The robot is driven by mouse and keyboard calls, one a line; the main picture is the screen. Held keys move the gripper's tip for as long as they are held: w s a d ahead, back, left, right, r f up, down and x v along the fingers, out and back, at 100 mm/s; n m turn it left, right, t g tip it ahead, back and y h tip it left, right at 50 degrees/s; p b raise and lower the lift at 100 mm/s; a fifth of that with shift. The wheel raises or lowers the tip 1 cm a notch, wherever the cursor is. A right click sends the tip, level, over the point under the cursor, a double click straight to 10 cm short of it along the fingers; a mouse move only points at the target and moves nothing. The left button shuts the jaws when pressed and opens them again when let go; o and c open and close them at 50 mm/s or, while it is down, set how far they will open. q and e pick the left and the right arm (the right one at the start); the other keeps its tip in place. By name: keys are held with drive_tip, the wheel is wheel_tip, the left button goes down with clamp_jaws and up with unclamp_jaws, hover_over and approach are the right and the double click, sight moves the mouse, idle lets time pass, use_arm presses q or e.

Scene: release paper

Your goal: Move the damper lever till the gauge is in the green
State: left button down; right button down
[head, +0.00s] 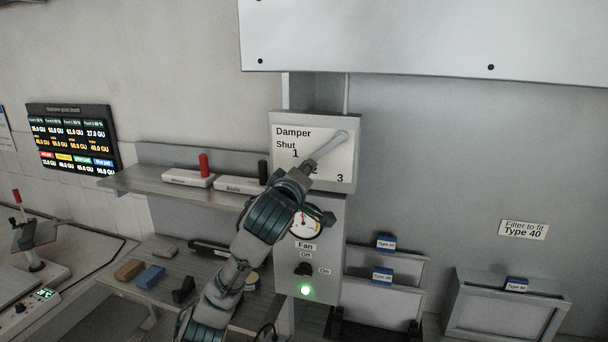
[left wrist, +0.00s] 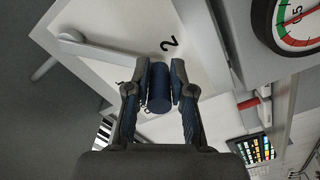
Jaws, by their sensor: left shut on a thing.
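The damper plate (head: 348,165) bears the marks Shut, 1 and 3; the 2 shows in the left wrist view. The grey damper lever (head: 328,146) runs from its upper-right pivot down-left to my left gripper (head: 303,172). In the left wrist view, the left gripper (left wrist: 158,82) is shut on the lever's dark blue handle (left wrist: 160,92), close to the 2. The round gauge (head: 303,224) sits below the plate, partly hidden by my gripper. My right gripper is not in view.
Below the gauge are the fan switch (head: 304,269) and a lit green lamp (head: 306,290). A shelf (head: 140,182) with red- and black-handled items is at left. Filters in racks (head: 385,300) stand at lower right. A large white hood (head: 430,40) overhangs the plate.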

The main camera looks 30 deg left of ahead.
use_arm(q)
drive_tip(key=shift+w+f, duration=0.1)
drive_tip(key=shift+f, duration=0.05)
drive_tip(key=c, duration=1.1)
unclamp_jaws()
drive_tip(key=shift+a, duration=0.1)
drive_tip(key=shift+o, duration=0.4)
drive_tip(key=shift+w+a, duration=0.1)
drive_tip(key=shift+a, duration=0.15)
drive_tip(key=v, duration=1.1)
drive_tip(key=shift+s+d, duration=0.2)
drive_tip(key=shift+s, duration=0.2)
drive_tip(key=shift+f, duration=0.1)
